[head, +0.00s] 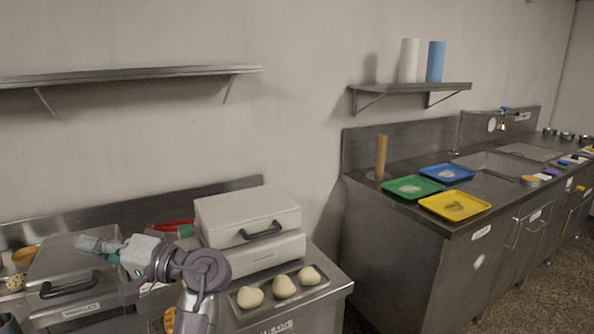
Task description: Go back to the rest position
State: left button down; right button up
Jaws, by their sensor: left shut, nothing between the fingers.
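My left gripper (97,244) shows at the lower left of the head view, its fingers pointing left. It is shut and empty. It is over the left counter, in front of the waffle machine (62,268) with the black handle. My left wrist and arm hide part of the counter behind them. My right gripper is not in view.
A pale press (247,218) with a black handle stands right of my left arm. A tray (322,289) with three dough balls lies in front of it. Green (432,187), blue (466,178) and yellow (484,208) trays lie on the right counter (400,205). A shelf (130,75) hangs above.

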pick_arm(q)
jog(key=s+d+f+m+t+h, duration=0.15)
jog(key=s+f+h, duration=0.3)
jog(key=f, duration=0.95)
jog(key=s+f+m+t+h, duration=0.35)
jog(key=f+h, duration=0.25)
jog(key=f, duration=0.9)
jog(key=s+d+f+g+h, duration=0.1)
jog(key=s+d+f+h, duration=0.25)
jog(key=s, duration=0.25)
jog(key=s+d+f+m+g+h, duration=0.1)
jog(key=s+d+f+h, duration=0.2)
jog(key=s+d, duration=0.25)
jog(key=s+d+f+g+h, duration=0.1)
jog(key=s+d+f+h, duration=0.25)
jog(key=s, duration=0.35)
notch_tip(320, 180, down, 28)
jog(key=s+g+b, duration=0.1)
jog(key=s+b, duration=0.1)
jog(key=s+a+f+g+b, duration=0.1)
jog(key=s+a+f, duration=0.2)
jog(key=s+f, duration=1.3)
jog(key=shift+y, duration=0.35)
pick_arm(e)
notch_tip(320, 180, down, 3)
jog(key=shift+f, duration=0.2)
